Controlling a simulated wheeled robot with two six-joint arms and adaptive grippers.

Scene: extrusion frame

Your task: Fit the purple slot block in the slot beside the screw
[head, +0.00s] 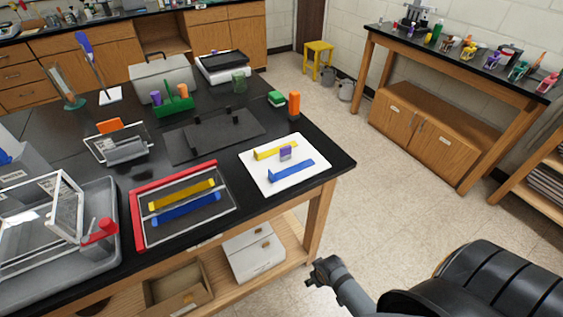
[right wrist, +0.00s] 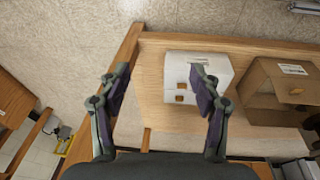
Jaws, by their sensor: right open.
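A small purple block (head: 285,152) stands on a white plate (head: 253,171) at the table's right side, between a yellow bar (head: 277,149) and a blue bar (head: 291,169). A dark frame with red edges (head: 137,219) lies left of it, holding a yellow bar (head: 182,194) and a blue bar (head: 186,210). The screw and the slot cannot be made out. My right gripper (head: 320,274) is beyond the table's right front edge, apart from the block. In the right wrist view, its two fingers (right wrist: 160,88) are spread and empty. My left gripper is out of view.
A green holder (head: 175,105) with purple and orange pieces, a dark flat panel (head: 190,143) and an orange cylinder (head: 294,106) stand farther back. A grey tray (head: 75,275) fills the left front. White drawers (head: 253,256) sit on the lower shelf.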

